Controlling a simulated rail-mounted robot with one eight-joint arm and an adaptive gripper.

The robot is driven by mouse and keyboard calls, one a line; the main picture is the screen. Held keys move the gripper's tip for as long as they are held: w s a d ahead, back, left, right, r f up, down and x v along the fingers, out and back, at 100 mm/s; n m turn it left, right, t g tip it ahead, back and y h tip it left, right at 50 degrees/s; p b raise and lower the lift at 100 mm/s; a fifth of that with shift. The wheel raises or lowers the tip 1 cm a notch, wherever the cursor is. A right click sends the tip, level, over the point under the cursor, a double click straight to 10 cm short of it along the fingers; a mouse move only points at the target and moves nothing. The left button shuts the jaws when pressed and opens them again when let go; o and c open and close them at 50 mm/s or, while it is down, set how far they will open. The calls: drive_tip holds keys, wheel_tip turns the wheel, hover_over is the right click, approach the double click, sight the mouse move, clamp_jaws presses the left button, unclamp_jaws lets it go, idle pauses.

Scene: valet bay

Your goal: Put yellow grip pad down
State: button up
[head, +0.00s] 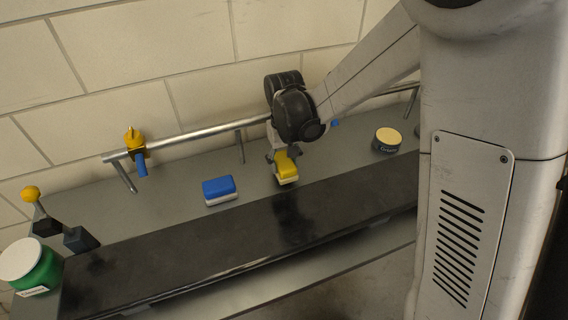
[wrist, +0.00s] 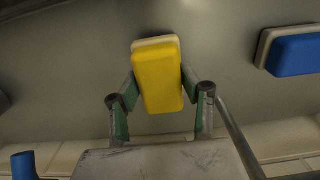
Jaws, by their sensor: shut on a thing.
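The yellow grip pad (head: 287,166) is a small block with a yellow top and a pale base. My gripper (head: 284,156) is shut on it, over the grey bench behind the black strip. In the wrist view the yellow grip pad (wrist: 158,76) sits between the two green-lined fingers of my gripper (wrist: 157,92), one on each long side. I cannot tell whether the pad's base touches the bench or hangs just above it.
A blue pad (head: 219,189) lies to the left on the grey bench (head: 180,208). A metal rail (head: 200,134) runs behind, with a yellow-and-blue tool (head: 136,146) at it. A tin (head: 387,140) stands right, a green jar (head: 33,268) front left. Bench between pads is clear.

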drive_tip(key=shift+f, duration=0.75)
drive_tip(key=shift+f, duration=0.2)
drive_tip(key=o, duration=1)
drive_tip(key=shift+r, duration=0.15)
